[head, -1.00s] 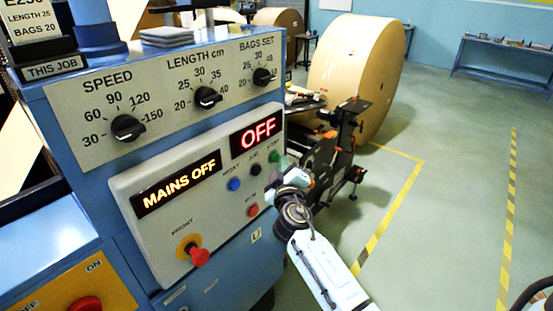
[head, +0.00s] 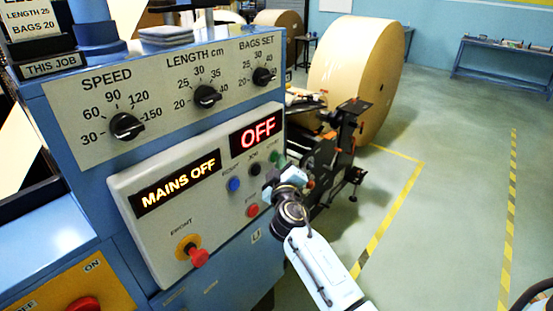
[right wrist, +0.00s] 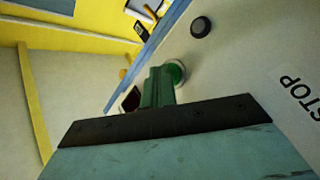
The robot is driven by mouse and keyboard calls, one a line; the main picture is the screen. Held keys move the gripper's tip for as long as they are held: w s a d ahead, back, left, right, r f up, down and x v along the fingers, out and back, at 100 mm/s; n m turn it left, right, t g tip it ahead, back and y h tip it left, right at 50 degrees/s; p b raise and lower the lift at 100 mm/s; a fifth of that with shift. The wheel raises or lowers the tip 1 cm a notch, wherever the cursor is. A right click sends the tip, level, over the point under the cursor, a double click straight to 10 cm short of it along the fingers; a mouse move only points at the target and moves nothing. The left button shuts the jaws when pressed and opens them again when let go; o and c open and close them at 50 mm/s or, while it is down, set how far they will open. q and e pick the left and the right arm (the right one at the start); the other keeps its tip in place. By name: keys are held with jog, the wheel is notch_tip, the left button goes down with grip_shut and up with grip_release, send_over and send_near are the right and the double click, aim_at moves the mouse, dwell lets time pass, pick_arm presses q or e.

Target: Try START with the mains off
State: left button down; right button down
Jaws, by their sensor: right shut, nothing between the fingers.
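The control panel shows a lit MAINS OFF display (head: 178,183) and a red OFF display (head: 256,134). My left gripper is not in view.
A red mushroom knob (head: 198,257) sticks out on a yellow disc at the lower left of the panel. Three black dials, including the SPEED dial (head: 127,127), sit above. A big kraft roll (head: 365,75) stands behind. The floor at right is clear, with yellow-black tape (head: 388,220).

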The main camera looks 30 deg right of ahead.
jog(key=shift+s, duration=0.1)
jog(key=shift+s+d, duration=0.3)
jog(key=shift+s, duration=0.4)
jog(key=s, duration=0.1)
jog(key=s+d+p, duration=0.1)
jog(key=s, duration=0.1)
jog(key=s+d, duration=0.1)
jog(key=shift+s, duration=0.3)
dwell(0.7)
